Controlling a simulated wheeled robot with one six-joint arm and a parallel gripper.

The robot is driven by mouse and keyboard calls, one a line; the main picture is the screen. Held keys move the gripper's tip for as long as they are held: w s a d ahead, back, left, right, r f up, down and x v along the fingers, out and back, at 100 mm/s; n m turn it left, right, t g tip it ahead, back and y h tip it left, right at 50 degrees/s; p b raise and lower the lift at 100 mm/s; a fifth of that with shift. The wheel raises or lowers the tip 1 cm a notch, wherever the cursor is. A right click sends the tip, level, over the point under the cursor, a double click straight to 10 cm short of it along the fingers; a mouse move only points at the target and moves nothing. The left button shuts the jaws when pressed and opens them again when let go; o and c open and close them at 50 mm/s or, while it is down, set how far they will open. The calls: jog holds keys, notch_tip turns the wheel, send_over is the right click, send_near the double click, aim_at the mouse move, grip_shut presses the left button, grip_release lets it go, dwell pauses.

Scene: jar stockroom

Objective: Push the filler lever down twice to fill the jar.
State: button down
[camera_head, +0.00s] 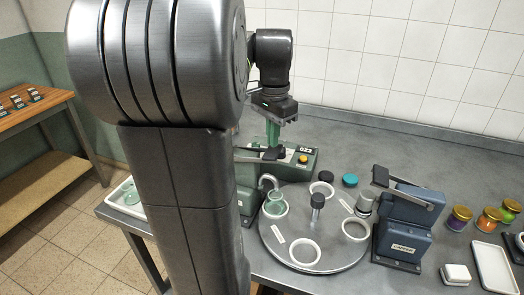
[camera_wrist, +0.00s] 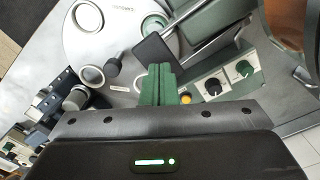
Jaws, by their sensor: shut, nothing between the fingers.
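The green filler (camera_head: 302,162) stands at the back of the bench, with its lever (camera_head: 250,158) ending in a dark pad (camera_head: 273,154). My gripper (camera_head: 273,144) is shut and empty, its green fingers pointing down at the pad; I cannot tell whether they touch it. In the wrist view the shut fingertips (camera_wrist: 158,68) lie beside a dark flat pad (camera_wrist: 153,52). A greenish glass jar (camera_head: 275,207) sits in a white ring of the turntable, near the curved spout (camera_head: 267,181). Its fill level is not clear.
The round turntable (camera_head: 318,228) has other white rings and a centre post. A blue machine (camera_head: 408,225) with its own lever stands at right. Lidded jars (camera_head: 459,217) and a white tray (camera_head: 493,268) lie beyond it. My arm hides the left part.

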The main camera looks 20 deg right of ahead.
aim_at(274, 151)
jog(key=shift+f, duration=0.1)
jog(key=shift+s+d+f+b, duration=0.1)
jog(key=shift+f+b, duration=0.8)
jog(key=shift+f, duration=0.7)
jog(key=shift+s+d+f+b, duration=0.1)
jog(key=shift+f+b, duration=0.8)
jog(key=shift+f, duration=0.65)
jog(key=shift+r, duration=0.15)
notch_tip(274, 151, up, 6)
jog(key=p, duration=0.6)
jog(key=shift+r, duration=0.2)
jog(key=shift+f, duration=0.25)
